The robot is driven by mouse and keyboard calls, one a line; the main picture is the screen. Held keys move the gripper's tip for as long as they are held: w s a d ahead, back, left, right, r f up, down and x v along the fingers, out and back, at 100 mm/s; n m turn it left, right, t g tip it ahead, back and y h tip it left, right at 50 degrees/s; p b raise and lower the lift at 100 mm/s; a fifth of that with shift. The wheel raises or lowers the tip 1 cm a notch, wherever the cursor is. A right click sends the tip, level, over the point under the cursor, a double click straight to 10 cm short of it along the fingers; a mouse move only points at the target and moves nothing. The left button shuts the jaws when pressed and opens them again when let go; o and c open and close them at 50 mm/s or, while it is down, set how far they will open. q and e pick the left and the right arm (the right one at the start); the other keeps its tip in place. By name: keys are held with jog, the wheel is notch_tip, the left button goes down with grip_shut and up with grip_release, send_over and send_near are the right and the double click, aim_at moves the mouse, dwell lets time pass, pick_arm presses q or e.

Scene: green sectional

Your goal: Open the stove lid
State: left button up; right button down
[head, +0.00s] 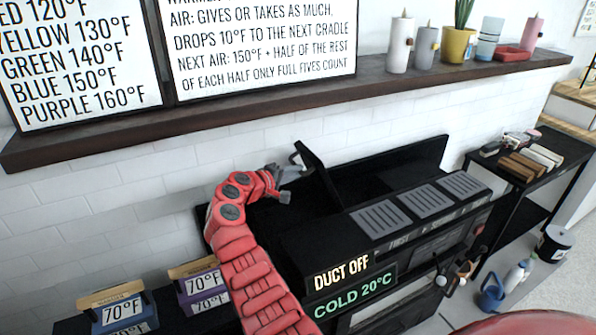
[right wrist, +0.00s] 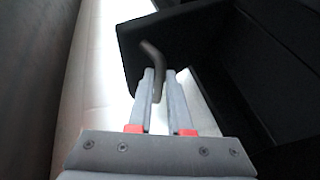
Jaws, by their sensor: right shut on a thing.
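The black stove (head: 290,235) stands against the white tiled wall, with "DUCT OFF" and "COLD 20°C" signs on its front. Its black lid (head: 318,176) is tilted up, seen nearly edge-on in the head view. My right gripper (head: 287,183) is at the lid's upper left side. In the right wrist view, the gripper's fingers (right wrist: 161,78) are shut on a thin, bent dark handle (right wrist: 154,58) at the edge of the black lid panel (right wrist: 190,45). The opening under the lid is dark and partly hidden. My left gripper is out of view.
A dark wall shelf (head: 400,84) with candles and a plant pot (head: 457,44) runs above the stove. Boxes marked 70°F (head: 124,312) stand at the lower left. A black side table (head: 515,178) holds several small blocks at the right.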

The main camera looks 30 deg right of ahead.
jog(key=shift+s+d+f, duration=0.1)
jog(key=shift+s+f, duration=0.15)
jog(key=shift+f, duration=0.75)
jog(key=c, duration=0.8)
grip_release()
jog(key=shift+w, duration=0.1)
jog(key=shift+c, duration=0.2)
jog(key=shift+w+r, duration=0.1)
jog(key=shift+r, duration=0.15)
jog(key=shift+r, duration=0.1)
jog(key=b+v, duration=0.1)
jog(key=v, duration=1.6)
jog(key=shift+a+b, duration=0.25)
jog(key=shift+b, duration=0.1)
jog(key=shift+r, duration=0.1)
